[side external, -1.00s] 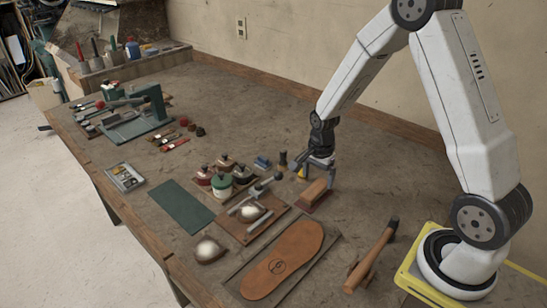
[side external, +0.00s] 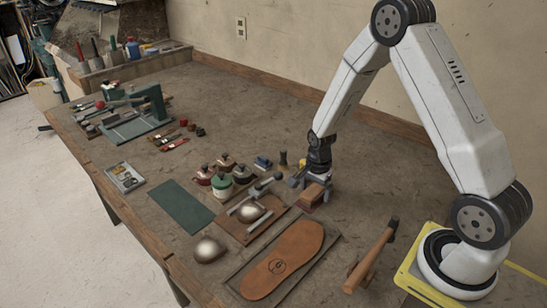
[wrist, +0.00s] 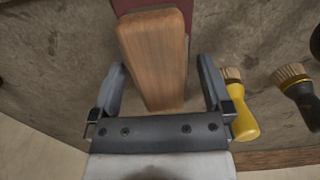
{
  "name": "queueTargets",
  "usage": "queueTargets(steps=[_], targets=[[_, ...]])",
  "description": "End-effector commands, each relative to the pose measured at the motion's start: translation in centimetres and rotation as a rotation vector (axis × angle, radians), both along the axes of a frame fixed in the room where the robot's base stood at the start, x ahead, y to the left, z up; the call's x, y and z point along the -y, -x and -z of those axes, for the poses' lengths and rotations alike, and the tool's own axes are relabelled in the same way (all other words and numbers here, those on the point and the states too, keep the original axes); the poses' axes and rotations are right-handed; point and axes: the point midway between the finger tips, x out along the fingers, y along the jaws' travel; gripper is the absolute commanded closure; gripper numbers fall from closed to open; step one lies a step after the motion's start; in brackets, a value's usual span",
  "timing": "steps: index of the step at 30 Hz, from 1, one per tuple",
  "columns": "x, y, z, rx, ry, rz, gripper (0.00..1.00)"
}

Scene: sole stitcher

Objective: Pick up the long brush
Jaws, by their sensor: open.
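A long wooden block (wrist: 158,55), which looks like the long brush, lies on a dark red base; no bristles show on it. In the side view the wooden block (side external: 312,196) is at the front of my gripper (side external: 308,182). In the wrist view my gripper (wrist: 161,78) is open, with one finger on each side of the block's near part. Gaps show between the fingers and the wood, so it is not gripped.
A yellow-handled brush (wrist: 240,105) lies close to the right finger, with a black-handled brush (wrist: 297,90) further right.

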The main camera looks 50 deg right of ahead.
Motion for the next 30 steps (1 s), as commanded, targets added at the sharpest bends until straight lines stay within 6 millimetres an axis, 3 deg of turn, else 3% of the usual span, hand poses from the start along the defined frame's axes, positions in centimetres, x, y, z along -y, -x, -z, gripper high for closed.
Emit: queueTargets(steps=[6, 15, 16, 30], targets=[[0.0, 0.0, -0.02, 0.0, 0.0, 0.0, 0.0], [0.0, 0.0, -0.03, 0.0, 0.0, 0.0, 0.95], [0.0, -0.01, -0.04, 0.0, 0.0, 0.0, 1.0], [0.02, -0.05, -0.7, 0.001, 0.0, 0.0, 1.0]])
